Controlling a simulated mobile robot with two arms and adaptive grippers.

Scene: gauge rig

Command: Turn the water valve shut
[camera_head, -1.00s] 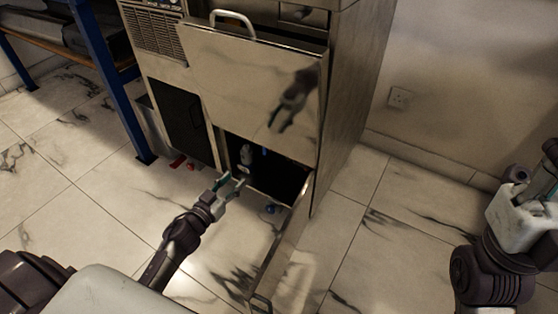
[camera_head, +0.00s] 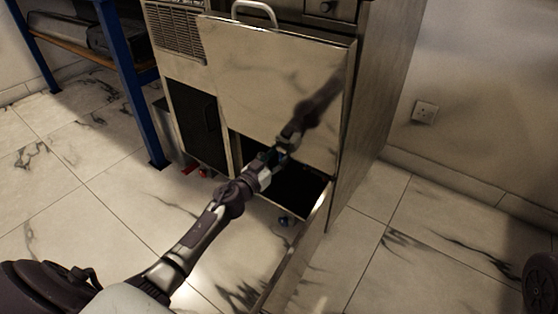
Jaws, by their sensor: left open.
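A steel cabinet stands ahead with its lower compartment (camera_head: 296,187) open and dark inside. My left gripper (camera_head: 275,154) is open at the upper left of this opening, in front of the lower edge of the steel panel. The gripper and wrist hide the part of the compartment behind them. I cannot make out a water valve there, or whether the fingers touch anything. A small blue part (camera_head: 285,220) shows low by the cabinet's base, and red parts (camera_head: 190,168) show low at its left. I cannot tell whether either is a valve. My right gripper is out of view.
The lower door (camera_head: 290,262) hangs open toward me, right of my left arm. The steel panel (camera_head: 265,85) with a handle is above the opening. A blue-legged bench (camera_head: 135,95) stands at the left.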

